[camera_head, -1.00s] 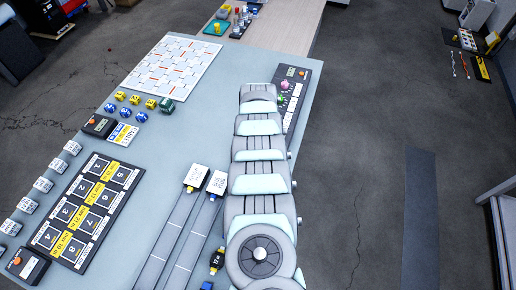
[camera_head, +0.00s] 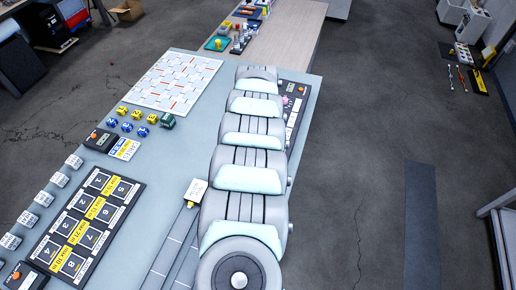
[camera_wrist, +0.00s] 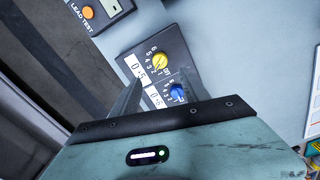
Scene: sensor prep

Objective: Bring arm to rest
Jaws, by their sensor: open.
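My arm (camera_head: 248,150) stretches over the right part of the grey-blue table (camera_head: 195,143) in the head view and hides what lies under it. My gripper (camera_wrist: 158,98) shows in the wrist view, its two fingers apart with nothing held between them. Beyond the fingers is a dark panel (camera_wrist: 182,53) with a yellow knob (camera_wrist: 160,62) and a blue knob (camera_wrist: 177,92). The fingers partly cover the panel, and I cannot tell whether they touch it. The gripper itself is hidden in the head view.
A black numbered tray (camera_head: 86,222) lies at the left, with several white labelled blocks (camera_head: 43,199) beside it. Yellow and blue cubes (camera_head: 138,117) stand near a white patterned board (camera_head: 172,80). A lead test box (camera_wrist: 98,12) is at upper left in the wrist view. Open floor lies right.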

